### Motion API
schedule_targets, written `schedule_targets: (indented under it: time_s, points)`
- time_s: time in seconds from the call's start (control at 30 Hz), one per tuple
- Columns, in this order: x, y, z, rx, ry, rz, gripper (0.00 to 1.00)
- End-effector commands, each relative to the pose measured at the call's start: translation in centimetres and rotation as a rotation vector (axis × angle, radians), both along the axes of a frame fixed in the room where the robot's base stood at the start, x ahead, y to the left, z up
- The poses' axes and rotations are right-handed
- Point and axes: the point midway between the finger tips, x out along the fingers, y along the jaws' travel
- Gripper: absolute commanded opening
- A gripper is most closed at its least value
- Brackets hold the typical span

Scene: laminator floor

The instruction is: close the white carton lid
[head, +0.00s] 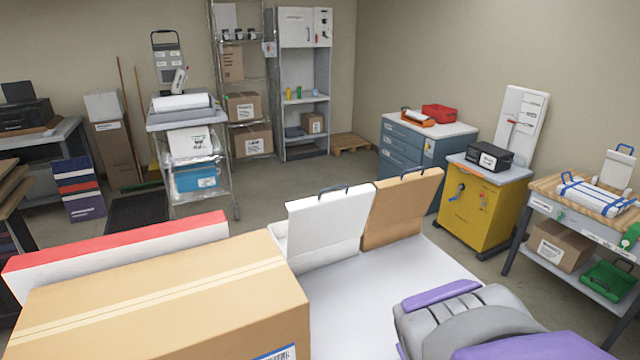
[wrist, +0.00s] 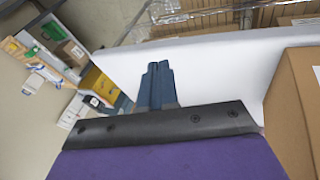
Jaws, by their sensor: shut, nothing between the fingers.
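The white carton lid (head: 328,226) stands raised and open in the head view, with a dark blue handle on its top edge. Only a small part of the white carton's body (head: 279,242) shows at its left; the large box in front hides the rest. My gripper (wrist: 157,68) shows in the wrist view with its dark blue fingers together and empty. It points over a white surface (wrist: 220,60). The fingers cannot be made out in the head view. I cannot see the white lid clearly in the wrist view.
A large brown box (head: 160,300) fills the near left, with a red-topped white panel (head: 125,245) behind it. A raised brown lid (head: 402,210) stands right of the white one. The white tabletop (head: 385,285) is bare between them and my arm. A yellow cabinet (head: 483,212) stands beyond.

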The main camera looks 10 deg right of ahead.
Motion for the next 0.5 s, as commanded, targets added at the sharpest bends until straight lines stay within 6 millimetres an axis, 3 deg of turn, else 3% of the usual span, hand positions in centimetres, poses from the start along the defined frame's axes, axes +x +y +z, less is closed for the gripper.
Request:
schedule_targets:
  time_s: [0.1,0.2,0.3,0.5]
  points:
    - [6.6,-3.1,4.9,-0.17,-0.162,0.148,0.0]
    - [11.7,-4.2,8.7,-0.311,-0.283,0.307,0.0]
    - [16.1,-4.2,12.3,-0.445,-0.385,0.475,0.0]
    - [21.8,-2.4,17.4,-0.657,-0.533,0.814,0.0]
